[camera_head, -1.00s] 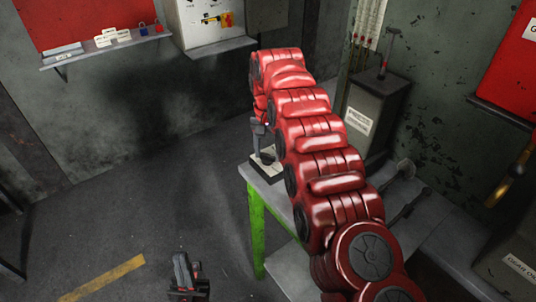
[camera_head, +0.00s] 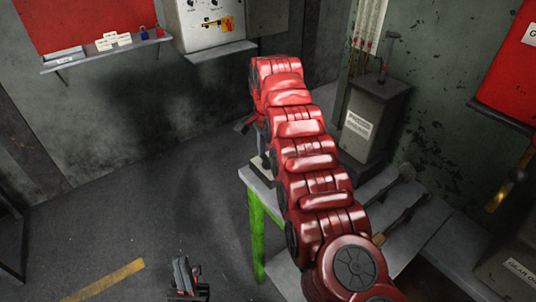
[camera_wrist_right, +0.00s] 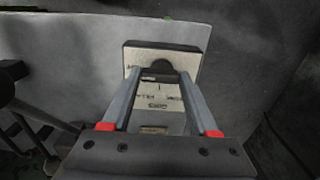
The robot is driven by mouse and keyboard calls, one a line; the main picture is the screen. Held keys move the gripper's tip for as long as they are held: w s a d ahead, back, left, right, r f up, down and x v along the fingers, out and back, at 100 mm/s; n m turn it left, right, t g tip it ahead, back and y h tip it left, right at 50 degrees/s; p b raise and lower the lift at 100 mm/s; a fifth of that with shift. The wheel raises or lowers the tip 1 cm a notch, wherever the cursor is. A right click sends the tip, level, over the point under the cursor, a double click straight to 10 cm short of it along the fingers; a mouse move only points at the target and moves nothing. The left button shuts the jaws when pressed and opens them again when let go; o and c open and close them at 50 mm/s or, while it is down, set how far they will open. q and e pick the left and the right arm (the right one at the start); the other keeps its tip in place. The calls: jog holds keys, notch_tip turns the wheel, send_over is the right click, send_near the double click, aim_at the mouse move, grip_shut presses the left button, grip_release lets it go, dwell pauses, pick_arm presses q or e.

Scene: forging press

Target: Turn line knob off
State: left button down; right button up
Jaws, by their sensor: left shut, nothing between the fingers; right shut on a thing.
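In the right wrist view, a dark rounded knob (camera_wrist_right: 158,69) sits on a pale plate (camera_wrist_right: 160,104) with small lettering that I cannot read. The plate is on a grey tabletop. My right gripper (camera_wrist_right: 159,72) is shut on the knob, one finger on each side of it. In the head view, my red right arm hides most of this gripper and the knob; a pale bit of the plate (camera_head: 257,163) shows beside the arm. My left gripper (camera_head: 187,280) is shut and empty, low over the floor, left of the table.
The table (camera_head: 257,186) has green legs. A grey box (camera_head: 374,118) with a label and an upright handle stands behind my right arm. A wall control box (camera_head: 208,24) with a yellow-and-red switch and a small shelf (camera_head: 105,47) are at the back. The floor left is clear.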

aim_at(268, 158)
dwell(0.4)
jog(key=o, duration=1.4)
notch_tip(268, 158, up, 5)
jog(key=p, duration=0.3)
jog(key=shift+r, duration=0.15)
notch_tip(268, 158, up, 12)
jog(key=p, duration=1.2)
jog(key=shift+r, duration=0.1)
jog(key=shift+a, duration=0.1)
